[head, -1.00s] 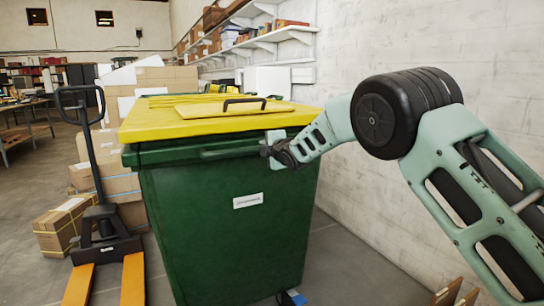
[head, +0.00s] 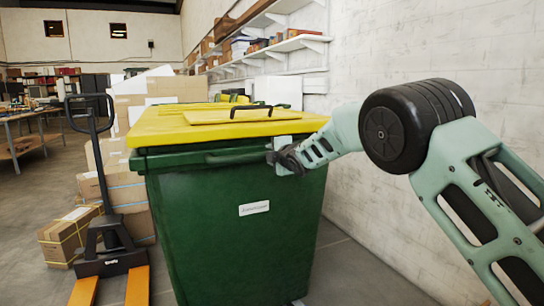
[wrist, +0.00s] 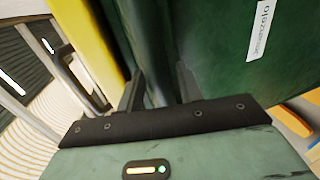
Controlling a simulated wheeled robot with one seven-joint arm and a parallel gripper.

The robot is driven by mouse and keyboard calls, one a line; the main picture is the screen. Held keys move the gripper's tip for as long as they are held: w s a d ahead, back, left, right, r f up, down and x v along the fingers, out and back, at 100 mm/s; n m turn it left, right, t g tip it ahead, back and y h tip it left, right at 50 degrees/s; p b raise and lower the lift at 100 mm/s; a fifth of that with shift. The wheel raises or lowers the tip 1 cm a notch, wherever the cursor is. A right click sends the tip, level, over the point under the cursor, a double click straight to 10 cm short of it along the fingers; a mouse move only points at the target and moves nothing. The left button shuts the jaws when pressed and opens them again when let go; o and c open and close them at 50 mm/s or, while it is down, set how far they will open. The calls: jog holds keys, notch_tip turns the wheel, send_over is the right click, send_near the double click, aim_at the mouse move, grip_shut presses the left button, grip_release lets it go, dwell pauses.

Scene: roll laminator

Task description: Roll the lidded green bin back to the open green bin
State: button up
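The lidded green bin (head: 225,235) stands upright in the middle of the head view, with a yellow lid (head: 170,130) closed on top and a white label on its front. My gripper (head: 280,158) is at the bin's handle bar, just under the front lid edge on the right. In the wrist view the two dark fingers (wrist: 160,92) lie on either side of the green bar (wrist: 148,45) and appear shut on it. Their contact is partly hidden. I cannot make out the open green bin; a small yellow and dark shape (head: 235,97) shows behind the lid.
A pallet jack (head: 112,262) with orange forks stands close on the left, before stacked cardboard boxes (head: 128,190). A white wall (head: 420,60) with shelves runs along the right. Bare floor (head: 350,275) lies between bin and wall.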

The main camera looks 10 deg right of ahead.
dwell(0.3)
jog(key=b+v, duration=0.2)
jog(key=v, duration=1.5)
jog(key=shift+s+d+b, duration=0.1)
jog(key=shift+s+b, duration=0.05)
jog(key=shift+b, duration=0.2)
jog(key=shift+s, duration=0.1)
